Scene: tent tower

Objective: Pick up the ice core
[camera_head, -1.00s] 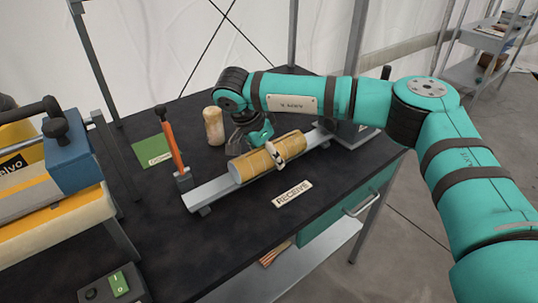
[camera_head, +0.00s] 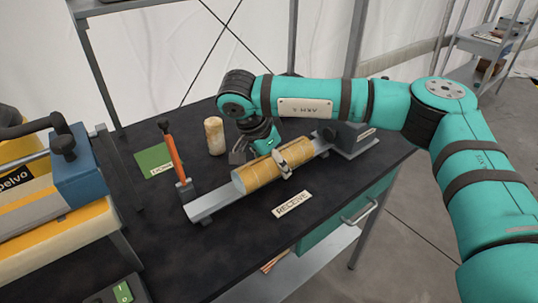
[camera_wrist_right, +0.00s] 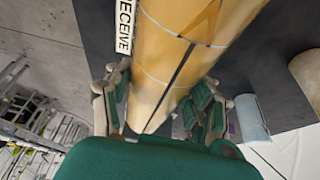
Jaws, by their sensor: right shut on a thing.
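The ice core (camera_head: 258,177) is a yellow-tan cylinder lying lengthwise along a grey rail (camera_head: 212,206) on the black bench. My right gripper (camera_head: 270,152) reaches it from behind and is shut around its middle, with a pale finger part showing on the front side. In the right wrist view the core (camera_wrist_right: 170,62) runs between the two fingers of the gripper (camera_wrist_right: 160,103), one on each side. I cannot tell any gap between the core and the rail. My left gripper is not in view.
A short tan cylinder (camera_head: 214,137) stands behind the rail. An orange-handled tool (camera_head: 173,152) stands upright at the rail's left end, near a green card (camera_head: 152,160). A RECEIVE label (camera_head: 293,204) lies in front. A yellow and blue machine (camera_head: 75,170) fills the left.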

